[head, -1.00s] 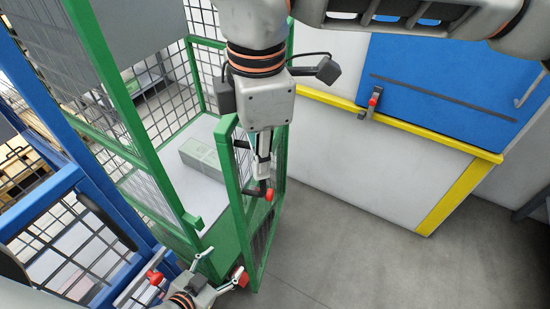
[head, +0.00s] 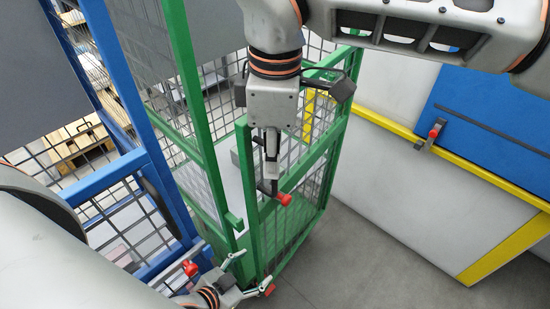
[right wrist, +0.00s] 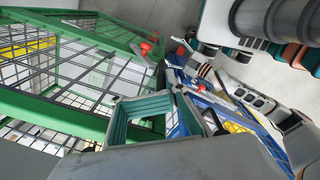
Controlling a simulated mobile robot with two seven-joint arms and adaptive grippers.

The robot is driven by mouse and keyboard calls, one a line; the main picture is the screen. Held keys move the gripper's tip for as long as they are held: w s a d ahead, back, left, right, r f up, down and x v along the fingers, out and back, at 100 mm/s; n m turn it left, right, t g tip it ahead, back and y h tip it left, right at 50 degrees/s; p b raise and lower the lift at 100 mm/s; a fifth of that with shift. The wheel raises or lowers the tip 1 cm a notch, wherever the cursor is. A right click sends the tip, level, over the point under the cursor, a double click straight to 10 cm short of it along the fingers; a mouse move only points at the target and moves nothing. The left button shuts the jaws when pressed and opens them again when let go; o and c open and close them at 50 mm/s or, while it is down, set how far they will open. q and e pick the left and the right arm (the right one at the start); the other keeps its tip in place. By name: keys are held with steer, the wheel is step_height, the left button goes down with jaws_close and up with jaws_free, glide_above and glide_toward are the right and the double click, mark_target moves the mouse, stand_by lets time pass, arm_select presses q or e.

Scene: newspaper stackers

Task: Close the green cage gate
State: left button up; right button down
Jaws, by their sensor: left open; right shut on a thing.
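The green cage (head: 195,110) has mesh walls and stands left of centre in the head view. Its green gate (head: 251,190), a mesh panel in a green frame, stands at an angle, with a gap between its near post and the cage's front post. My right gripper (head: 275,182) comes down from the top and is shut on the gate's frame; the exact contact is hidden. My left gripper (head: 249,272) is open low by the gate's near post; I cannot tell whether it touches. The right wrist view shows green mesh frame (right wrist: 80,75) beside the right gripper's fingers.
A blue mesh cage (head: 125,165) stands close on the left. A white wall-like unit with a yellow edge (head: 480,178) and a blue top stands at the right. Grey floor (head: 370,260) is clear between it and the gate.

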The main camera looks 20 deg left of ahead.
steer(key=c, duration=2.4)
jaws_free()
steer(key=f, duration=0.2)
steer(key=s+f, duration=0.1)
steer(key=shift+s+d+f+h, duration=0.1)
steer(key=shift+d+f+h, duration=0.2)
steer(key=shift+d+f, duration=0.05)
steer(key=o, duration=0.3)
steer(key=shift+s+a+r, duration=0.1)
steer(key=shift+s, duration=0.1)
steer(key=shift+w, duration=0.2)
steer(key=shift+c, duration=0.3)
steer(key=shift+w+r, duration=0.1)
steer(key=shift+w, duration=0.05)
steer(key=shift+w+r, duration=0.15)
steer(key=shift+r, duration=0.45)
step_height(320, 180, up, 14)
steer(key=shift+s+a+f+p, duration=0.2)
steer(key=shift+s+p, duration=0.1)
steer(key=shift+s, duration=0.15)
jaws_close()
steer(key=shift+f, duration=0.1)
